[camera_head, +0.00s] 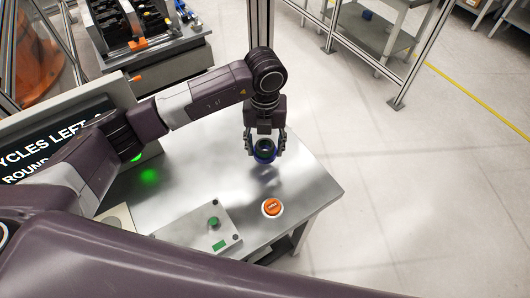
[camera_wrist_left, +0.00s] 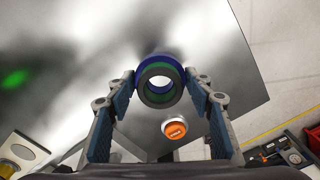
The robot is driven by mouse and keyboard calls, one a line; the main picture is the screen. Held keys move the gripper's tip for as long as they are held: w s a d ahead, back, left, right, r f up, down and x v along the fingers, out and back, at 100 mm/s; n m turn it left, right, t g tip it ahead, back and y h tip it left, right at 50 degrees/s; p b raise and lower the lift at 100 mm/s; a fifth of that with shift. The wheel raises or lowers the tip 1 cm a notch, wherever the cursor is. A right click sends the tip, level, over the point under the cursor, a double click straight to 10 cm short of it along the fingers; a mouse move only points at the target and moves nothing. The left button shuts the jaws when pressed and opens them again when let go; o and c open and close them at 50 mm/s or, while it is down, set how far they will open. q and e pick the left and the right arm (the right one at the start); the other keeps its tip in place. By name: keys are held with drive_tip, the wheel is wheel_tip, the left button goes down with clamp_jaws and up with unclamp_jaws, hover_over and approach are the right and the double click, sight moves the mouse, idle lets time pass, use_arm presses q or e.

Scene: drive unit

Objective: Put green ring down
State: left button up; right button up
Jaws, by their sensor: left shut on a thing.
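My left gripper (camera_head: 265,150) points down over the right part of the metal table (camera_head: 190,185). It is shut on the green ring (camera_wrist_left: 148,92), with one fingertip on each side. In the left wrist view the ring has a grey face, a green inner band and a blue outer part. The head view shows mostly its dark and blue parts. The ring appears held a little above the tabletop, though the exact gap is hard to tell. My left gripper (camera_wrist_left: 162,78) also shows in the left wrist view. My right gripper is not in view.
An orange button (camera_head: 272,207) sits near the table's front right edge, close to the ring. Bare tabletop lies around the gripper.

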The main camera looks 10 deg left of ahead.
sight(265, 157)
use_arm(q)
wheel_tip(265, 157, down, 4)
drive_tip(key=shift+p, duration=0.5)
drive_tip(key=shift+f, duration=0.2)
drive_tip(key=shift+f, duration=0.2)
drive_tip(key=o, duration=1.6)
drive_tip(key=shift+c, duration=0.2)
drive_tip(key=shift+r, duration=0.1)
